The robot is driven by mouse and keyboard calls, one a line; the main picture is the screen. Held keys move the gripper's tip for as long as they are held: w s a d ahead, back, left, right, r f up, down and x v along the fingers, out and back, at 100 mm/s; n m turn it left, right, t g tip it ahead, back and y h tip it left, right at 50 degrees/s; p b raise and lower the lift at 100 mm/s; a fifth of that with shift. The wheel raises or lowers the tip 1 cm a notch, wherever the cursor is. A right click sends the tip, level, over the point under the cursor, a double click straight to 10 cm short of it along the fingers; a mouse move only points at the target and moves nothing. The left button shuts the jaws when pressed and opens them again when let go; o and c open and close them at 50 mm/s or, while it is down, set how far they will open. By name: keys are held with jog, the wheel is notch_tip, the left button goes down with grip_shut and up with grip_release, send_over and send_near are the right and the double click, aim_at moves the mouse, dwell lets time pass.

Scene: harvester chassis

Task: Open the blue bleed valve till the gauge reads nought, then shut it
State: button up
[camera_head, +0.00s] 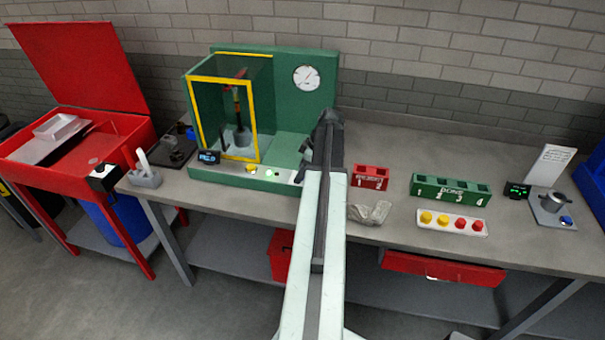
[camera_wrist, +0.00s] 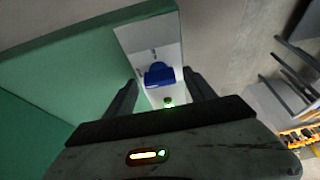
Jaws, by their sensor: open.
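The blue bleed valve handle (camera_wrist: 159,74) shows in the wrist view on a white plate (camera_wrist: 133,38) on the green press. My gripper (camera_wrist: 160,80) is open, with one finger on each side of the blue handle. I cannot tell whether the fingers touch it. In the head view my arm hides the valve, and my gripper (camera_head: 318,150) is at the right end of the press base. The round white gauge (camera_head: 306,78) is on the green back panel; its dark needle slants, but its scale is too small to read.
The green press (camera_head: 282,146) has a yellow-framed guard (camera_head: 222,79) and a small display (camera_head: 208,157). Right of my arm are a red rack (camera_head: 370,171), a grey cloth (camera_head: 369,213), a green rack (camera_head: 450,178) and a tray (camera_head: 424,229) of coloured pieces.

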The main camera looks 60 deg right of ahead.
jog(key=c, duration=1.3)
jog(key=shift+w+d, duration=0.1)
jog(key=shift+d, duration=0.05)
jog(key=shift+c, duration=0.4)
jog(key=shift+m, duration=0.3)
jog(key=shift+a+m+h, duration=0.25)
jog(key=shift+m+h, duration=0.25)
jog(key=shift+m, duration=0.3)
jog(key=m+h, duration=0.1)
jog(key=m, duration=0.1)
jog(key=m+h, duration=0.1)
jog(key=m, duration=0.2)
jog(key=shift+a, duration=0.15)
jog(key=m+g+h, duration=0.1)
jog(key=m, duration=0.3)
jog(key=shift+a+m, duration=0.1)
jog(key=shift+m, duration=0.3)
jog(key=shift+m+g+h, duration=0.5)
jog(key=shift+m+h, duration=0.1)
jog(key=shift+m, duration=1)
jog(key=shift+a, duration=0.1)
